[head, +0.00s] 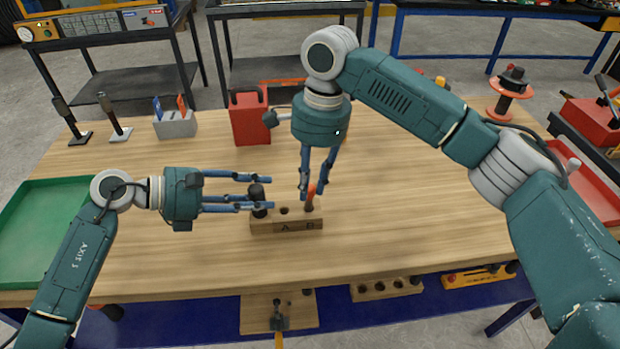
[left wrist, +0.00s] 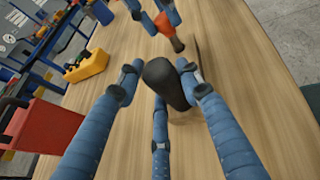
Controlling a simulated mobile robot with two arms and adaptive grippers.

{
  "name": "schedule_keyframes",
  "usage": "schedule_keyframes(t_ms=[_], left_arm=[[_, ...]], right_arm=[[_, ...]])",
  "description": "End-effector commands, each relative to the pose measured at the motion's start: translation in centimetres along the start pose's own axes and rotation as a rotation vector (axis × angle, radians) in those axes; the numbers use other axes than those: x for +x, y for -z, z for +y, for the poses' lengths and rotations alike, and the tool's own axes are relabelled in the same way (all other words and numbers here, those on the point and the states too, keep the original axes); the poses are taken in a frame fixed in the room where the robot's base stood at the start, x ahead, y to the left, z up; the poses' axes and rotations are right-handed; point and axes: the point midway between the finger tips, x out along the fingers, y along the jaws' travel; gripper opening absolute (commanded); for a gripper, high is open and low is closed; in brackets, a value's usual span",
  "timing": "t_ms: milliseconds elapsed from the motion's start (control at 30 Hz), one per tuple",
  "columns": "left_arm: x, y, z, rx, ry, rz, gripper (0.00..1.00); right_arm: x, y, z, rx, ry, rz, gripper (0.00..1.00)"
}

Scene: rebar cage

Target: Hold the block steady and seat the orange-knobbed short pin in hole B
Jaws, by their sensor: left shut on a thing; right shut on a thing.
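The wooden block (head: 287,225) lies on the workbench with A and B marked on its front face. An open dark hole (head: 284,210) shows above A. A black knob (head: 257,191) stands at the block's left end, with my left gripper (head: 264,194) shut on it. In the left wrist view the black knob (left wrist: 168,84) is between the fingers. The orange-knobbed short pin (head: 310,197) is upright over the B end, and my right gripper (head: 308,190) is shut on it from above. The orange knob also shows in the left wrist view (left wrist: 178,45). How deep the pin sits is unclear.
A red container (head: 249,119) and a grey holder (head: 175,125) stand at the back of the bench. A green tray (head: 40,225) is at the left, a red tray (head: 592,190) at the right. The bench around the block is mostly clear.

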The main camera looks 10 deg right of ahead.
Motion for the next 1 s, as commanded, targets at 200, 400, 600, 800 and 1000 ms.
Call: schedule_keyframes(t_ms=[200, 400, 600, 800, 1000], left_arm=[[0.0, 0.0, 0.0, -0.001, 0.001, 0.000, 0.02], [0.0, 0.0, 0.0, -0.001, 0.001, 0.000, 0.02], [0.0, 0.0, 0.0, -0.001, 0.001, 0.000, 0.02], [0.0, 0.0, 0.0, -0.001, 0.001, 0.000, 0.02], [0.0, 0.0, 0.0, -0.001, 0.001, 0.000, 0.02]], right_arm=[[0.5, 0.1, 0.0, 0.000, 0.000, 0.000, 0.00], [1.0, 0.1, 0.0, 0.000, 0.000, 0.000, 0.00], [1.3, 0.2, 0.0, 0.000, 0.001, 0.000, 0.31], [1.4, 0.2, 0.0, 0.000, 0.001, 0.000, 0.45], [1.2, 0.2, 0.0, 0.000, 0.000, 0.001, 0.45]])
